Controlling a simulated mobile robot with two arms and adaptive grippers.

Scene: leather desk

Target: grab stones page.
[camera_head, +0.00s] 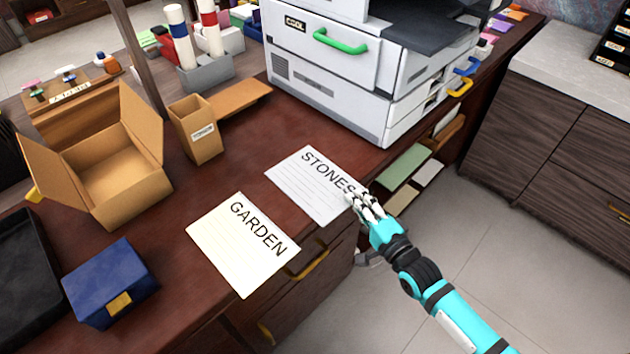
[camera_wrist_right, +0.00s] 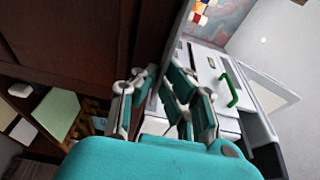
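The STONES page (camera_head: 305,185), a white lined sheet with black lettering, lies on the desk near its front edge, below the printer. My right gripper (camera_head: 356,202) is at the page's right edge, its fingers overlapping the end of the word. In the wrist view the fingers of the right gripper (camera_wrist_right: 158,92) stand apart with a gap between them. I cannot tell whether any finger touches the page or is under it. The page cannot be made out clearly in the wrist view. My left gripper is not in view.
A cream GARDEN page (camera_head: 240,255) lies just left of the STONES page. A white printer (camera_head: 335,75) stands behind. A blue box (camera_head: 108,280), an open cardboard box (camera_head: 120,180) and a small cardboard holder (camera_head: 197,135) stand left. Open shelves show under the desk's right side.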

